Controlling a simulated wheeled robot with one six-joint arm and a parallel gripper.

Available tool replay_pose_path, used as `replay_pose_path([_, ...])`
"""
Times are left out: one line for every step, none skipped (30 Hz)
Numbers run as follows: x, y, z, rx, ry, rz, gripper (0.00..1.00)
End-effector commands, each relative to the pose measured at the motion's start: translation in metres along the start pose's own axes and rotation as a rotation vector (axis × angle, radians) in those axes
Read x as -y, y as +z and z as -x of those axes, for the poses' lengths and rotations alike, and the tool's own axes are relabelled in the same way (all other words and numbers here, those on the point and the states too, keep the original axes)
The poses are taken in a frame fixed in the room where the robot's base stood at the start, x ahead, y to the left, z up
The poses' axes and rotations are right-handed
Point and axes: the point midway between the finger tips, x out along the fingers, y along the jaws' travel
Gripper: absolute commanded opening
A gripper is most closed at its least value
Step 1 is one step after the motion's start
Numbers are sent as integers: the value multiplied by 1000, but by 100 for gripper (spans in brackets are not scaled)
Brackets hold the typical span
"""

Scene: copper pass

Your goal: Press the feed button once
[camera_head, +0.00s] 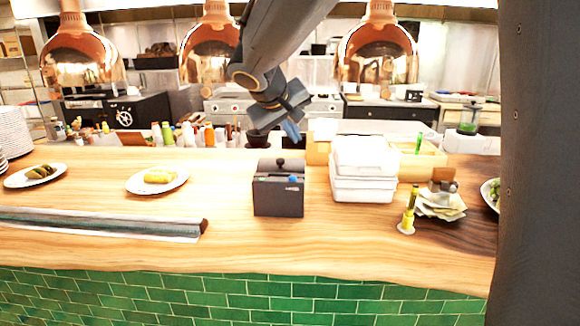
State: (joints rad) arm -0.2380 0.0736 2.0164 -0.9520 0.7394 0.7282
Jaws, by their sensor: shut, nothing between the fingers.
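A dark grey box-shaped printer (278,197) stands upright on the wooden counter near the middle of the view. A small blue feed button (293,179) shows on its upper right part. A dark knob sits on its top. My gripper (292,131) hangs from the arm above and behind the printer in the picture, with blue fingertips pointing down. It is shut and empty. A visible gap separates the fingertips from the button, though the exact depth is hard to tell.
White stacked containers (362,172) stand close right of the printer. A yellow bottle-like item (408,215) and a paper stack (441,206) are farther right. Plates of food (157,181) lie left. Copper lamps (377,52) hang above. The counter front (330,238) is clear.

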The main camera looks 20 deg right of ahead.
Motion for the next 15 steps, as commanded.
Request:
replay_pose_path([0,-4,4,-9,3,1,0])
replay_pose_path([0,-6,5,-12,4,2,0])
replay_pose_path([1,-8,5,-15,5,3,0])
replay_pose_path([2,-8,6,-17,4,4,0])
replay_pose_path([2,-8,6,-18,4,5,0])
replay_pose_path([3,-8,6,-18,3,7,0])
replay_pose_path([4,-8,6,-19,2,7,0])
replay_pose_path([4,-8,7,-19,2,8,0])
replay_pose_path([5,-8,7,-19,1,8,0])
replay_pose_path([5,-8,7,-19,1,9,0])
replay_pose_path([5,-8,7,-19,1,9,0])
replay_pose_path([5,-8,7,-19,1,9,0])
replay_pose_path([6,-8,6,-19,1,9,0])
replay_pose_path([6,-7,6,-19,1,9,0])
replay_pose_path([6,-6,4,-18,1,9,0])
